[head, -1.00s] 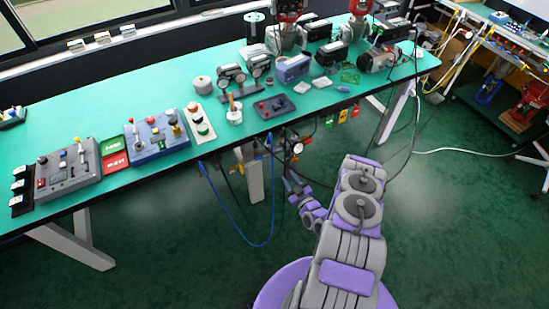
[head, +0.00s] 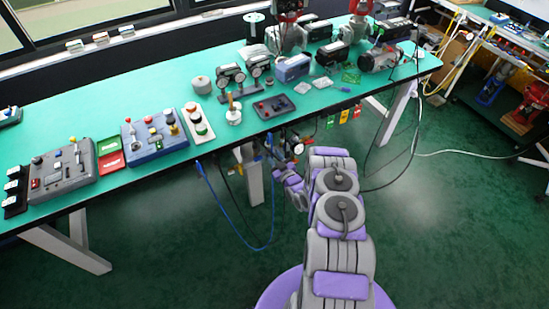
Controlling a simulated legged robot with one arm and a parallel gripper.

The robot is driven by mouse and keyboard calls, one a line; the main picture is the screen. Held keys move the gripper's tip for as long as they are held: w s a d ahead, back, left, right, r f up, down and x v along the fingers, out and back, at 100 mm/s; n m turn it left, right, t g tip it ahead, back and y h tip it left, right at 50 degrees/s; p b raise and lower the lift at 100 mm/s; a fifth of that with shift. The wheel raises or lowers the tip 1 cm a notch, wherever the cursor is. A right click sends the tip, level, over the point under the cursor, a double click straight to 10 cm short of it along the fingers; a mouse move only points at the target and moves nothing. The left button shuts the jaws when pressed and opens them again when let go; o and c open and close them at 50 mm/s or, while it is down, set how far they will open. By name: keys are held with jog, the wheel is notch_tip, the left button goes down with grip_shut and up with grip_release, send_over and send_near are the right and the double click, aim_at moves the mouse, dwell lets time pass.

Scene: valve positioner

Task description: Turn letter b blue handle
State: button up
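No letter b can be read at this size. A thin blue upright part (head: 269,142), perhaps a blue handle, shows at the front edge of the green table, beside a small white round gauge (head: 298,149) and some red and metal fittings. My gripper end (head: 284,173), small and partly hidden by my purple and grey arm, is just below and close to these fittings. Whether it touches any of them cannot be told. Its fingers cannot be made out, so I cannot tell whether they are open or shut.
The long green table (head: 130,95) holds control boxes, such as a blue one (head: 155,139) and a grey one (head: 62,172), at the left. A blue hose (head: 222,212) loops below its edge. Red, orange and yellow tags (head: 343,115) hang further right. Green floor is free at right.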

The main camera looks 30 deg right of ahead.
jog(key=shift+c, duration=0.3)
grip_shut()
